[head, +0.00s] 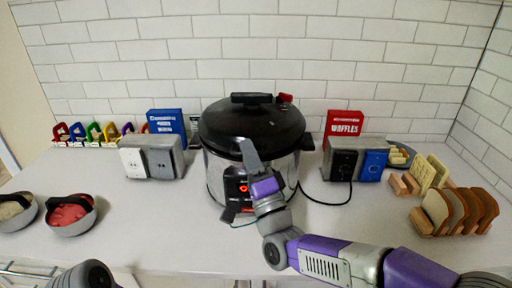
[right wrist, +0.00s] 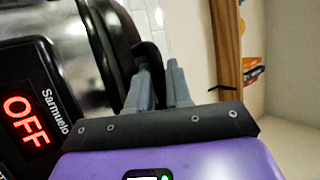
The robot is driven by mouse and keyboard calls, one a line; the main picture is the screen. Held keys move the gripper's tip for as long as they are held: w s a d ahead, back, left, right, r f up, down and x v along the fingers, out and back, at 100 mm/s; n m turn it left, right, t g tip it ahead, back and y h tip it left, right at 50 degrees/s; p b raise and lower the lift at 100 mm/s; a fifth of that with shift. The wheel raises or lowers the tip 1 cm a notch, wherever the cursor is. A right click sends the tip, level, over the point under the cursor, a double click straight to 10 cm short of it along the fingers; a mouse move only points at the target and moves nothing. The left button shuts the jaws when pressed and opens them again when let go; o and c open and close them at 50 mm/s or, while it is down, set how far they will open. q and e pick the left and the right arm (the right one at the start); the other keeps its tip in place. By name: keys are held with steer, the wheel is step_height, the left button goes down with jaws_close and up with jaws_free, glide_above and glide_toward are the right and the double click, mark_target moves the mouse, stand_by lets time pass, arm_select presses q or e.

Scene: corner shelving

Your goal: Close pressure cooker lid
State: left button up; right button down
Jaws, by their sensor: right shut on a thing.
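The pressure cooker (head: 222,170) is silver and black and stands on the counter against the tiled wall. Its black domed lid (head: 225,122) lies over the pot, with a black top handle. My right gripper (head: 248,150) is at the front edge of the lid. In the right wrist view, its two grey fingers (right wrist: 160,74) are close together around a black curved edge of the lid (right wrist: 150,55), and their tips are partly hidden. The cooker's panel (right wrist: 28,115) there reads OFF in red.
Two toasters (head: 150,158) (head: 352,160) flank the cooker, with blue and red waffle boxes behind. Bread racks (head: 455,210) stand at right, bowls (head: 70,220) at left. A black cord lies right of the cooker.

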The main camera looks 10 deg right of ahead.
steer(key=shift+w+f, duration=0.1)
steer(key=shift+f, duration=0.45)
steer(key=c, duration=1.1)
jaws_free()
steer(key=shift+d, duration=0.1)
steer(key=v, duration=0.7)
steer(key=shift+s+r, duration=0.2)
steer(key=shift+s, duration=0.25)
